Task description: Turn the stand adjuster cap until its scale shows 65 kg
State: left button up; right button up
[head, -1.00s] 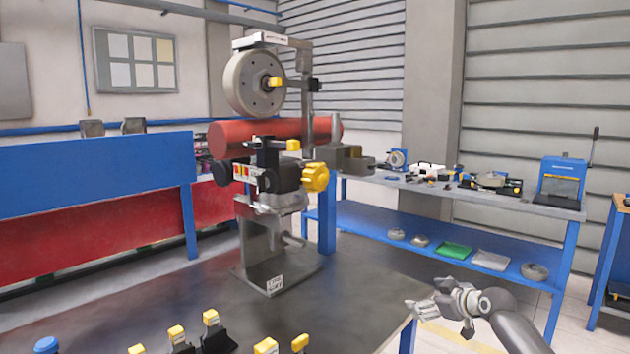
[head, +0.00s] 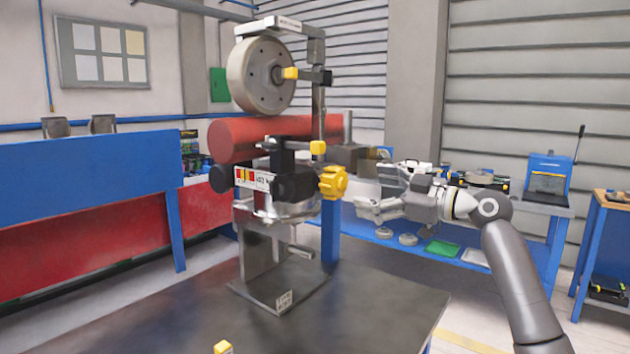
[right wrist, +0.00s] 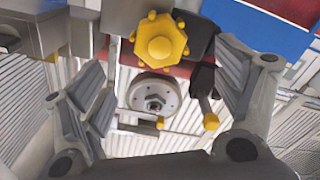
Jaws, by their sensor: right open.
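The stand (head: 268,255) is a grey metal test rig on the dark table. Its adjuster cap (head: 333,183) is a yellow lobed knob on the right end of a dark cylinder. In the right wrist view the cap (right wrist: 160,40) is at upper middle, unobstructed. A scale label (head: 252,180) with coloured bands is left of the cap; its reading is too small to tell. My right gripper (head: 368,190) is open and empty, just right of the cap and pointing at it, apart from it. In the wrist view its fingers are spread wide. My left gripper is out of view.
A blue workbench (head: 515,198) stands behind.

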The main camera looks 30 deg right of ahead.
aim_at(341, 182)
jog(key=p+x, duration=0.1)
jog(key=x, duration=0.3)
jog(key=p+x, duration=0.1)
jog(key=x, duration=0.1)
jog(key=shift+s+r+p, duration=0.1)
jog(key=shift+r+p, duration=0.25)
jog(key=x, duration=0.3)
jog(key=shift+a+f+p, duration=0.1)
jog(key=shift+p, duration=0.3)
jog(key=shift+w+a+f, duration=0.1)
jog(key=shift+w+a, duration=0.05)
jog(key=shift+w, duration=0.25)
jog(key=shift+w+a, duration=0.1)
jog(key=shift+w, duration=0.2)
jog(key=c, duration=0.6)
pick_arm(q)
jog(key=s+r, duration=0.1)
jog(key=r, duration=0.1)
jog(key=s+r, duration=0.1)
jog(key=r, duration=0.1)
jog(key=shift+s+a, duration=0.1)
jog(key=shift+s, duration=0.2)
pick_arm(e)
jog(key=c, duration=0.4)
